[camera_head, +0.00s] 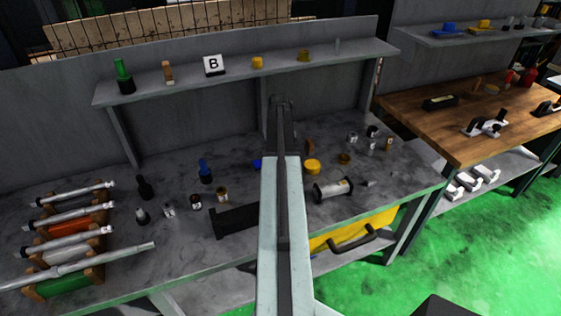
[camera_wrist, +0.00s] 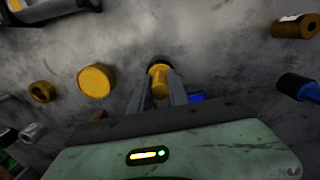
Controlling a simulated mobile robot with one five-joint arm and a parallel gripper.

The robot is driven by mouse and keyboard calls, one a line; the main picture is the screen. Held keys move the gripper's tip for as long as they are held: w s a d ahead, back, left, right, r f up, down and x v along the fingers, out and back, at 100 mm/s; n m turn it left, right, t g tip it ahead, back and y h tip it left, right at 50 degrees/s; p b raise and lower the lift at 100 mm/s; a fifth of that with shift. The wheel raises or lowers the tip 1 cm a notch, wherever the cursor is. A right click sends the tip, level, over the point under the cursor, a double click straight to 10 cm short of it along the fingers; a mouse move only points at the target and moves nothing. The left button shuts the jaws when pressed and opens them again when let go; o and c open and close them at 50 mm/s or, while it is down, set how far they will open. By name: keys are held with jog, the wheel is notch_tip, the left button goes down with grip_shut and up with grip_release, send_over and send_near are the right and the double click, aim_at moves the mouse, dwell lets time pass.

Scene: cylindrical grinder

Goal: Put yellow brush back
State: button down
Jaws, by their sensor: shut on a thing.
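The yellow brush (camera_wrist: 159,78) shows in the wrist view between the two fingers of my gripper (camera_wrist: 160,92), with a dark round end beyond the yellow part. My gripper is shut on it over the grey workbench (camera_head: 185,235). I cannot tell whether the brush touches the bench top. In the head view my arm hides the brush and the gripper. A blue brush (camera_head: 205,171) stands on the bench left of my arm, and it also shows at the right of the wrist view (camera_wrist: 300,88). A green brush (camera_head: 123,77) stands on the upper shelf (camera_head: 215,86) at its left end.
A yellow disc (camera_head: 312,167) and a metal cylindrical tool (camera_head: 333,190) lie right of my arm. A small blue thing (camera_wrist: 196,97) is close to the fingers. A "B" sign (camera_head: 213,66) and small yellow parts share the shelf. Long shafts (camera_head: 75,215) rest in racks at left.

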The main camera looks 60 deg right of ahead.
jog(key=shift+f+b, duration=0.45)
jog(key=shift+f, duration=0.05)
jog(key=c, duration=1.3)
grip_release()
jog(key=shift+o, duration=0.2)
jog(key=shift+r, duration=0.15)
notch_tip(320, 180, up, 13)
jog(key=p, duration=1.3)
jog(key=shift+w+d, duration=0.2)
jog(key=shift+w, duration=0.1)
